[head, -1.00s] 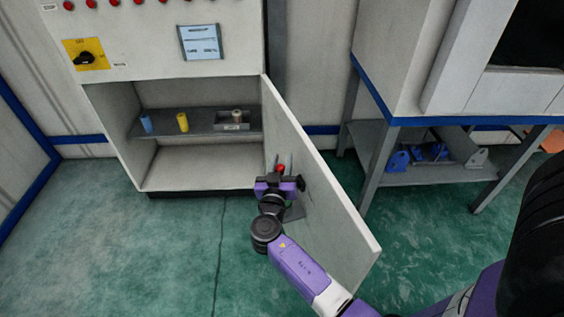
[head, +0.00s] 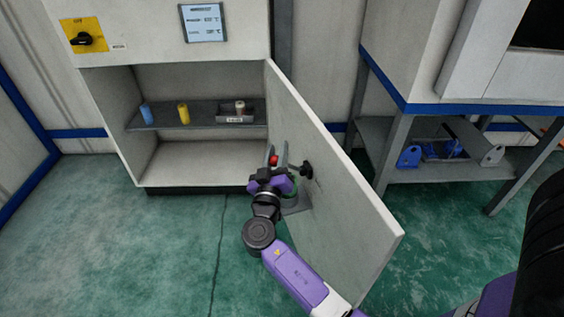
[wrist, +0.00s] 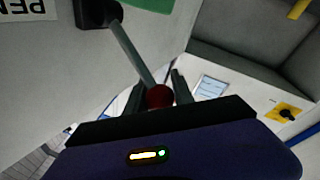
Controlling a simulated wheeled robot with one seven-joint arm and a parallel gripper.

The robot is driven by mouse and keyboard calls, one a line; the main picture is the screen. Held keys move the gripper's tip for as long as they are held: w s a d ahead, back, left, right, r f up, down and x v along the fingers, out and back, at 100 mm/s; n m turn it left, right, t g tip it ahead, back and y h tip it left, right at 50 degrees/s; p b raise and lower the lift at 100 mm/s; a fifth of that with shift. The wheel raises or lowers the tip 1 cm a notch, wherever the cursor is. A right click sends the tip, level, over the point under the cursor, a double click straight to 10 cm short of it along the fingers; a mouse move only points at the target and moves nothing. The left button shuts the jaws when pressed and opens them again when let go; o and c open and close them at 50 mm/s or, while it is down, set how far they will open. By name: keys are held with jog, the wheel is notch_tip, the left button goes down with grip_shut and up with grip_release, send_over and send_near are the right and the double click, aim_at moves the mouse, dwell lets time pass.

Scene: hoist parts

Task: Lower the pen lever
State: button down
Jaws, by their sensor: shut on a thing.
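The pen lever (wrist: 134,52) is a grey bar with a red knob (wrist: 160,96) at its end. It runs from a black pivot (wrist: 98,12) on the inner face of the open cabinet door (head: 335,190). In the head view the pivot (head: 306,170) shows right of my gripper and the red knob (head: 273,160) shows between its fingers. My gripper (wrist: 158,92) is shut on the red knob. Much of the bar is hard to make out in the head view.
The cabinet shelf (head: 215,113) holds a blue cylinder (head: 146,114), a yellow cylinder (head: 184,113) and a small grey tray (head: 235,117). A bench with a lower shelf (head: 440,172) stands right of the door. Green floor lies clear to the left.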

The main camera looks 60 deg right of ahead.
jog(key=f+n+b, duration=0.1)
jog(key=b, duration=0.1)
jog(key=w+a+f+n+t+b, duration=0.1)
jog(key=n+b, duration=0.1)
jog(key=b, duration=0.1)
jog(key=f+n+t+b, duration=0.1)
jog(key=b, duration=0.2)
jog(key=shift+w+a+f+h, duration=0.15)
jog(key=shift+a+f+h, duration=0.1)
jog(key=shift+f+h, duration=0.15)
jog(key=n+t+b, duration=0.1)
jog(key=b, duration=0.1)
jog(key=f+n+t+b, duration=0.1)
jog(key=n+b, duration=0.1)
jog(key=f+n+t+b, duration=0.1)
jog(key=n+b, duration=0.1)
jog(key=shift+w+a+b, duration=0.3)
jog(key=shift+w+a, duration=0.05)
jog(key=shift+n, duration=0.4)
jog(key=c, duration=1.1)
grip_release()
jog(key=shift+v, duration=3.9)
